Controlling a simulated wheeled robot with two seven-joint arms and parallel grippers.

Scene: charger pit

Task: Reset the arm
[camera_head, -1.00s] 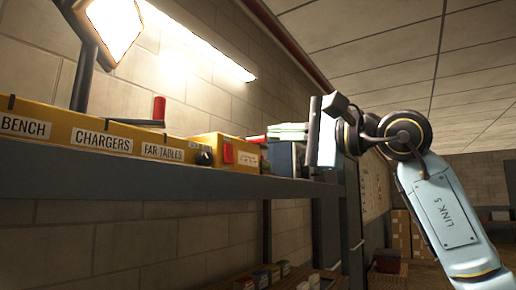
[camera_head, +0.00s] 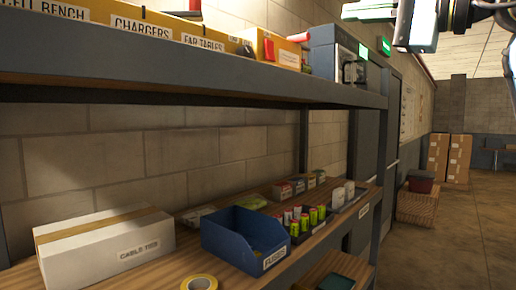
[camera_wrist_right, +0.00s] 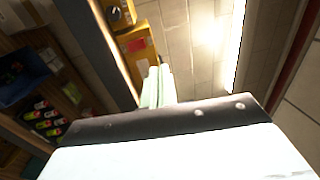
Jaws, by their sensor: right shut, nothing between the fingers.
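My right gripper (camera_head: 369,10) is at the top right of the head view, with its pale green fingers pointing left. It is shut and empty, in the air above the right end of the upper shelf. Its fingers also show in the right wrist view (camera_wrist_right: 157,87), held together, with the yellow bins behind them. My right arm comes in from the top right corner and is mostly cut off by the picture's edge. My left gripper is not in view.
The upper shelf (camera_head: 190,82) carries labelled yellow bins (camera_head: 150,28) and a blue-grey box (camera_head: 335,50). The lower shelf holds a white carton (camera_head: 105,247), a blue bin (camera_head: 240,240) and batteries (camera_head: 303,220). The floor (camera_head: 445,240) at right is largely clear.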

